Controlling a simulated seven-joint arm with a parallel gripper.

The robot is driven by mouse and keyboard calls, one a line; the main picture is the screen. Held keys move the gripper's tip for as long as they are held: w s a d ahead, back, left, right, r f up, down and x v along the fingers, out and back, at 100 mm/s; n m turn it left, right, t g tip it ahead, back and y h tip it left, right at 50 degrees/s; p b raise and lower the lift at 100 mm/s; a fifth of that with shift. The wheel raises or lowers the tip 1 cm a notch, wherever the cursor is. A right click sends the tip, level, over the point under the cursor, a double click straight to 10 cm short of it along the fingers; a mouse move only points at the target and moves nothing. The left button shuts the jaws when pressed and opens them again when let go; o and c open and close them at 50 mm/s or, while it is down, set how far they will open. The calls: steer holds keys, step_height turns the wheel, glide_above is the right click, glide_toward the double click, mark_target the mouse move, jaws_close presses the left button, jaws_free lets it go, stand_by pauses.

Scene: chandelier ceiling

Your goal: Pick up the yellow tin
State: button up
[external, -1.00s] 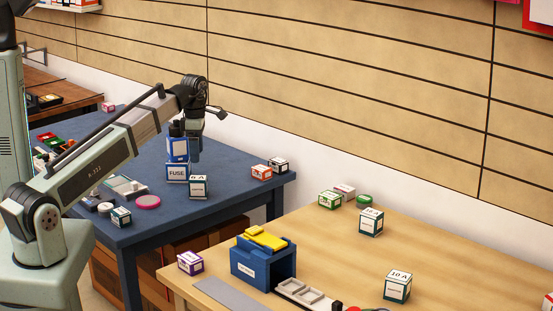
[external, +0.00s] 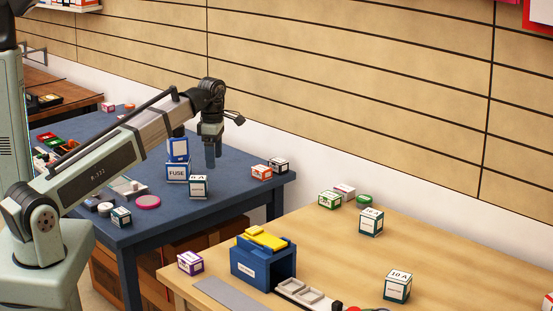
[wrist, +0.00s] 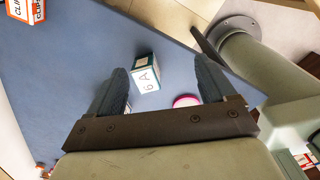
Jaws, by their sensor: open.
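No yellow tin can be made out for certain. The only clear yellow is a flat yellow item (external: 262,239) lying on top of a blue bin (external: 250,262) on the wooden table; I cannot tell what it is. My gripper (external: 211,165) hangs over the blue table, far to the left of and beyond that item. In the wrist view my gripper (wrist: 160,66) is open and empty. A white-and-teal 6 A box (wrist: 146,75) shows between the fingers, below them on the blue table; it also shows in the external view (external: 199,187).
Blue FUSE boxes (external: 177,171), a pink disc (external: 147,202) and an orange box (external: 261,172) stand on the blue table (external: 235,190). The wooden table (external: 330,245) holds several small boxes, including a 10 A box (external: 397,286), with bare wood between. A gap separates the tables.

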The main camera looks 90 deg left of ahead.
steer(key=w+d+m, duration=0.2)
steer(key=w+d, duration=0.2)
steer(key=d, duration=0.5)
steer(key=w+d+r+m, duration=0.1)
steer(key=w+d+m, duration=0.1)
steer(key=w+d, duration=0.45)
steer(key=w+d+m, duration=0.2)
steer(key=w+d, duration=0.1)
steer(key=d, duration=0.7)
steer(key=shift+s+d+f+m, duration=0.45)
steer(key=shift+f+m, duration=0.1)
steer(key=shift+f, duration=0.95)
steer(key=shift+s+d+f+m, duration=0.4)
steer(key=shift+d+f+m, duration=0.1)
steer(key=shift+f, duration=0.95)
steer(key=shift+s+d+f+m, duration=0.45)
steer(key=shift+f+m, duration=0.1)
steer(key=shift+f, duration=0.95)
steer(key=shift+s+d+f, duration=0.1)
steer(key=shift+s+f, duration=0.05)
steer(key=shift+f, duration=0.5)
steer(key=shift+s+f, duration=0.15)
steer(key=shift+f, duration=1.8)
steer(key=shift+c, duration=0.2)
steer(key=c, duration=1.1)
